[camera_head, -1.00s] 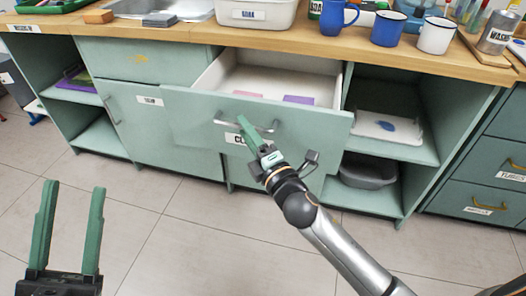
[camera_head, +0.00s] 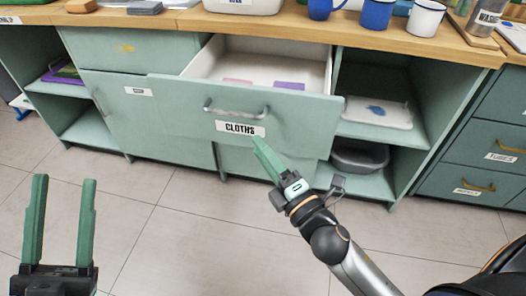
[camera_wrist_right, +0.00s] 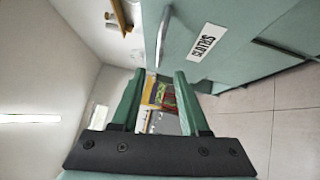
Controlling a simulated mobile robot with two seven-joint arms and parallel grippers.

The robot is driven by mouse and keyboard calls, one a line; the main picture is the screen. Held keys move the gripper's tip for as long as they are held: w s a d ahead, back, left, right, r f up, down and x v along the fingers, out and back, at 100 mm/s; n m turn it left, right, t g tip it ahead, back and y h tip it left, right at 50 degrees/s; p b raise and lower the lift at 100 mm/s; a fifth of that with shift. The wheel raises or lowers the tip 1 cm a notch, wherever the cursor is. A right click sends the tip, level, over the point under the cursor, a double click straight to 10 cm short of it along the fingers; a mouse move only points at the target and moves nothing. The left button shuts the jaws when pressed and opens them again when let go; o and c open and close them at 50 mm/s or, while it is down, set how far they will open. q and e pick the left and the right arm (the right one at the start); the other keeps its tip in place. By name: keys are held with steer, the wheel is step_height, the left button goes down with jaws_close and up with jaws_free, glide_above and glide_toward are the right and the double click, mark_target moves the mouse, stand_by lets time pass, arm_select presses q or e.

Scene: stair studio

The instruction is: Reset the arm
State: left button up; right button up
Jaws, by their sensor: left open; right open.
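My right gripper (camera_head: 268,160) is open and empty, in front of and just below the label of the open cloths drawer (camera_head: 185,93). The drawer's metal handle (camera_head: 236,110) is free, with the gripper apart from it. In the right wrist view, the two green fingers (camera_wrist_right: 158,100) stand apart with nothing between them, and the drawer front (camera_wrist_right: 205,20) with its label is beside them. My left gripper (camera_head: 60,222) is open and empty at the lower left, over the floor. The right forearm comes in from the lower right.
The drawer stands out from the green cabinet, with a pink and a purple cloth (camera_head: 289,86) inside. Open shelves at right hold a white tray (camera_head: 385,121) and a grey basin (camera_head: 362,156). Mugs (camera_head: 376,13) stand on the wooden counter (camera_head: 290,27). The tiled floor in front is clear.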

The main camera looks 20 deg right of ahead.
arm_select(q)
steer(key=shift+w+f, duration=0.1)
